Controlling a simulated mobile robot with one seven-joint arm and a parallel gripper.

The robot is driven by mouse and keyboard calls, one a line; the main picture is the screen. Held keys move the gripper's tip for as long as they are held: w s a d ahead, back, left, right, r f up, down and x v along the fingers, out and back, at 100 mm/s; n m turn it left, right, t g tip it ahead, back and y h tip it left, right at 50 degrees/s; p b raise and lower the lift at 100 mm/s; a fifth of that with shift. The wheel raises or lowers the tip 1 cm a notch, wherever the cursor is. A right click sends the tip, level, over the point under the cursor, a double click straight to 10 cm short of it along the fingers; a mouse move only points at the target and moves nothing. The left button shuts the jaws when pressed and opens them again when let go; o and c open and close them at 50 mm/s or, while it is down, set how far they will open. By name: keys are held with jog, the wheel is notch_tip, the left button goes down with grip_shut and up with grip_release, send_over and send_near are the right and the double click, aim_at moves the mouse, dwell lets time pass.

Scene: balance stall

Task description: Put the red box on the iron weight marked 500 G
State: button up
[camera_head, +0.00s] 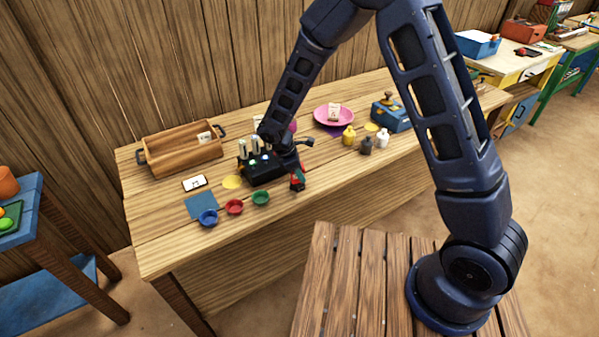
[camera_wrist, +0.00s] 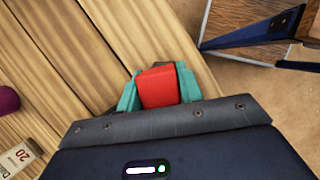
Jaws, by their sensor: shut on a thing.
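My gripper (camera_head: 297,182) is over the front part of the wooden table, to the right of the green bowl. Its teal fingers are shut on the red box (camera_wrist: 159,87), which also shows as a small red patch in the head view (camera_head: 297,187). The box appears to be held above the tabletop. A dark grey weight (camera_head: 366,146) stands to the right of my gripper, between a yellow weight (camera_head: 349,136) and a white weight (camera_head: 383,138). Their markings are too small to read, so I cannot tell which says 500 G.
Blue (camera_head: 208,218), red (camera_head: 235,207) and green (camera_head: 261,198) bowls line the front left. A wooden tray (camera_head: 180,157) stands back left, a pink plate (camera_head: 334,115) back middle, a blue box (camera_head: 391,115) at right. A purple thing (camera_wrist: 8,100) shows in the wrist view.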

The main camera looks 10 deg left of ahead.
jog(key=shift+f, duration=0.15)
jog(key=o, duration=1)
jog(key=v, duration=1.2)
jog(key=w+d+r+m+y, duration=0.1)
jog(key=w+d+r+m, duration=0.15)
jog(key=d+r, duration=0.5)
jog(key=w+d+r+m+y, duration=0.15)
jog(key=d+r+m, duration=0.25)
jog(key=d, duration=0.6)
jog(key=w+d+r+m, duration=0.35)
jog(key=d+r, duration=0.25)
jog(key=d, duration=0.3)
jog(key=s+d+r+m+t, duration=0.1)
jog(key=s+d+r+m, duration=0.1)
jog(key=s+d+m, duration=0.2)
jog(key=s+d+r+m+t+y, duration=0.1)
jog(key=s+d+m, duration=0.3)
jog(key=d, duration=0.7)
jog(key=s+d+r+m, duration=0.3)
jog(key=s+d+m, duration=0.1)
jog(key=s+d, duration=0.3)
jog(key=shift+s+d+r+m+t+y, duration=0.2)
jog(key=shift+d+r+m+t+y, duration=0.1)
jog(key=shift+r+t+y, duration=0.1)
